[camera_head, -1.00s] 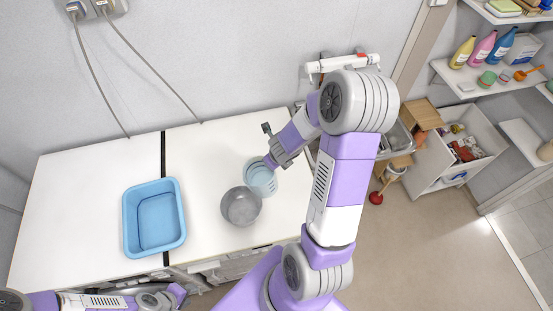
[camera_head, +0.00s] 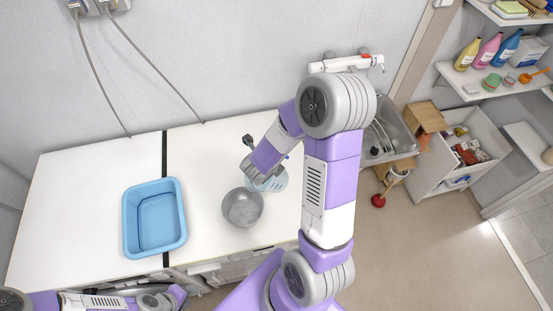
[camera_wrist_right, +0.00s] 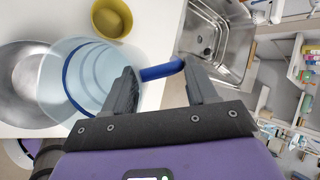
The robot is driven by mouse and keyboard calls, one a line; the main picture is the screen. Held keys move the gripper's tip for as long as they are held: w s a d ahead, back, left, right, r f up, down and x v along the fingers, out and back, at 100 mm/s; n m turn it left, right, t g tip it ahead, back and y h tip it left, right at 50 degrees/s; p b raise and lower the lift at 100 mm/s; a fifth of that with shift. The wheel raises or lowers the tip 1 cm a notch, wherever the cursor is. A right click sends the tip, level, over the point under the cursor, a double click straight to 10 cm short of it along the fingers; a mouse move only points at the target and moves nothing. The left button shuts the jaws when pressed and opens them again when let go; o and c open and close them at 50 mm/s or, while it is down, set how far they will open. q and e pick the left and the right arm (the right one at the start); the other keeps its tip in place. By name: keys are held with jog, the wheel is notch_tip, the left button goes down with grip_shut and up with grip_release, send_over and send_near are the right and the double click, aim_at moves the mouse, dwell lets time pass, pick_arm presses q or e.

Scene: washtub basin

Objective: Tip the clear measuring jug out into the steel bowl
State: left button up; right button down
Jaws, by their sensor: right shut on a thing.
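The clear measuring jug (camera_head: 274,184), bluish and see-through, is beside and up-right of the steel bowl (camera_head: 242,207) in the head view, partly hidden by my right gripper (camera_head: 258,172). In the right wrist view, the jug (camera_wrist_right: 85,75) has a blue band and a blue handle (camera_wrist_right: 160,71), and overlaps the grey bowl (camera_wrist_right: 22,85) in the picture. The right gripper (camera_wrist_right: 160,88) is shut on the jug, its handle between the fingers. I cannot tell whether the jug holds anything. My left gripper (camera_head: 176,294) is low at the left, away from both; its jaws are unclear.
A blue basin (camera_head: 155,215) stands on the white counter (camera_head: 90,190), left of the bowl. A yellow bowl (camera_wrist_right: 112,18) shows near the jug in the wrist view. A steel sink (camera_wrist_right: 218,40) lies to the right. The counter's far left is clear.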

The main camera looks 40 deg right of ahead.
jog(key=shift+w+a+f+n+h+b, duration=0.15)
jog(key=shift+a+n+h+b, duration=0.3)
jog(key=shift+a+h+b, duration=1.05)
jog(key=shift+w+a+f+n+h+b, duration=0.1)
jog(key=shift+w+a+n+h+b, duration=0.25)
jog(key=shift+a+h+b, duration=1.1)
jog(key=shift+w+a+f+n+h+b, duration=0.15)
jog(key=shift+a+n+h+b, duration=0.35)
jog(key=shift+a+h+b, duration=1)
jog(key=shift+w+a+r+n+h+b, duration=0.1)
jog(key=shift+a+r+n+h+b, duration=0.2)
jog(key=shift+h+b, duration=0.35)
jog(key=shift+r, duration=0.2)
dwell(0.5)
